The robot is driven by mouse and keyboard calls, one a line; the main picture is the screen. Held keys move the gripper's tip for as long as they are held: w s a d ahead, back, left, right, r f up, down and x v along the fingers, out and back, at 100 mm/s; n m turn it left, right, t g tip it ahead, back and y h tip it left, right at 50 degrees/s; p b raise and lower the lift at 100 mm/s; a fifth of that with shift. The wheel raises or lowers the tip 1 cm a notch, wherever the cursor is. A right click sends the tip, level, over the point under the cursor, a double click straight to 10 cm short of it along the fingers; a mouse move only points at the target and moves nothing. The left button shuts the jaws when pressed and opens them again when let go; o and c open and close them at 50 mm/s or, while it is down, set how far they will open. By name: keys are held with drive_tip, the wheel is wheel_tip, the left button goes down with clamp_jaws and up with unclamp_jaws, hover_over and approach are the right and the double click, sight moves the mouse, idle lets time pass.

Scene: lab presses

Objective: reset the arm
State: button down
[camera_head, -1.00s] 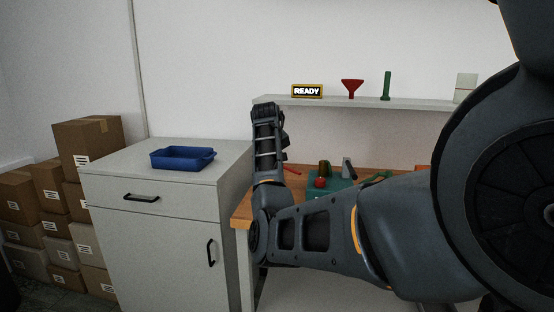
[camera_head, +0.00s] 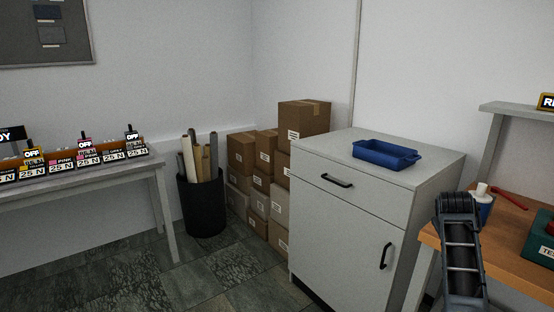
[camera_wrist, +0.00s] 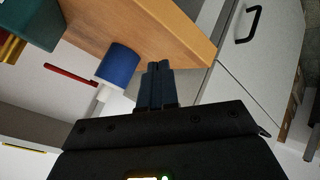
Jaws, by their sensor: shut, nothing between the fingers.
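My gripper (camera_wrist: 159,68) shows in the wrist view with its two dark fingers together and nothing between them. It points toward the wooden bench edge (camera_wrist: 190,40), beside a blue bottle with a white nozzle (camera_wrist: 118,64). I cannot tell the gap between the fingertips and the bench. In the head view, part of my arm stands upright at the lower right, in front of the wooden bench (camera_head: 490,235); the fingers cannot be made out there.
A grey cabinet (camera_head: 340,215) with a blue tray (camera_head: 385,153) on top stands left of the bench. A red tool (camera_head: 510,198) and a green box (camera_head: 541,238) lie on the bench. Boxes (camera_head: 305,120), a black bin (camera_head: 203,205) and a sign table (camera_head: 90,170) stand left. Floor before them is clear.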

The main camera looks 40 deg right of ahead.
drive_tip(key=w+a+f+n+t, duration=0.2)
drive_tip(key=a+f, duration=0.5)
drive_tip(key=a, duration=0.4)
drive_tip(key=s+a+f+n+t+y, duration=0.1)
drive_tip(key=s+a+f+n+t, duration=0.15)
drive_tip(key=a, duration=0.95)
drive_tip(key=s+a+f+n+t+y, duration=0.1)
drive_tip(key=s+a+f+n+t, duration=0.2)
drive_tip(key=a, duration=1)
drive_tip(key=s+a+r+t+y, duration=0.2)
drive_tip(key=s+a+r, duration=0.1)
drive_tip(key=s+a, duration=0.3)
drive_tip(key=s+a+r+t+y, duration=0.2)
drive_tip(key=s+a+r, duration=0.15)
drive_tip(key=a, duration=0.45)
drive_tip(key=s+a+r+t+y, duration=0.1)
drive_tip(key=s+a+r+y, duration=0.2)
drive_tip(key=s+a+r, duration=0.4)
wheel_tip(320, 180, up, 3)
drive_tip(key=shift+s+a+f+t, duration=0.1)
drive_tip(key=shift+s+a+t, duration=0.25)
drive_tip(key=shift+s, duration=0.85)
